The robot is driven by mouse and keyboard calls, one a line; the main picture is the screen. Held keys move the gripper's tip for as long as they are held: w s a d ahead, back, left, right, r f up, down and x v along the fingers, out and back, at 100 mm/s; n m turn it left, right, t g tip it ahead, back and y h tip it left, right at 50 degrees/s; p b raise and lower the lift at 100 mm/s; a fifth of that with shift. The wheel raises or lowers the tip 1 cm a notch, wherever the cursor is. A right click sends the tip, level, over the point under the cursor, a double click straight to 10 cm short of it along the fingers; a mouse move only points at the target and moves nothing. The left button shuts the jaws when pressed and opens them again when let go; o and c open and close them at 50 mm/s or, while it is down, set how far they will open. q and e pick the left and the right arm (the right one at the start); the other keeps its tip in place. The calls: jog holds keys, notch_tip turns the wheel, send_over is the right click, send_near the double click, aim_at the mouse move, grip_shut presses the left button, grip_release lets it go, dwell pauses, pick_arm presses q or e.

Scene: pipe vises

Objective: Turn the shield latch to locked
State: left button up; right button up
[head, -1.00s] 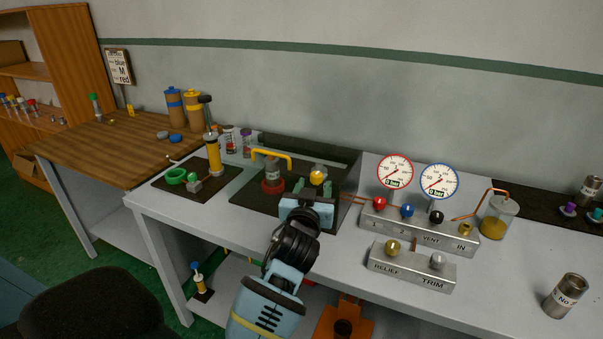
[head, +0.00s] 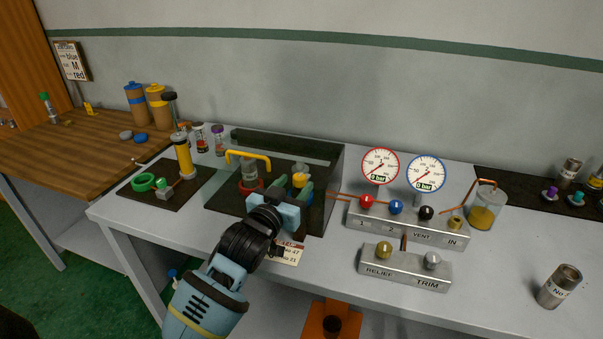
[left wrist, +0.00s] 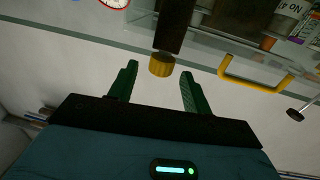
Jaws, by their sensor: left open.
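The shield (head: 320,175) is a clear box on the bench with a dark back part. Its yellow handle (head: 247,155) is at the front left and also shows in the left wrist view (left wrist: 252,86). The latch is a yellow knob (head: 300,180) to the right of the handle. In the left wrist view the knob (left wrist: 161,65) sits at the end of a dark bar. My left gripper (head: 293,190) is open, its green fingertips (left wrist: 158,70) either side of the knob's line. I cannot tell whether they touch it. My right gripper is not in view.
Right of the shield stands a manifold (head: 405,222) with coloured knobs, two gauges and copper pipes. A relief and trim block (head: 403,268) is in front of it. A hand pump (head: 183,155) stands left. A labelled cylinder (head: 560,287) is at the right.

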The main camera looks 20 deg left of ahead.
aim_at(303, 175)
pick_arm(q)
jog(key=shift+w+d, duration=0.2)
jog(key=shift+w, duration=1.3)
jog(key=shift+w+d, duration=0.2)
jog(key=shift+w, duration=1.25)
jog(key=c, duration=0.9)
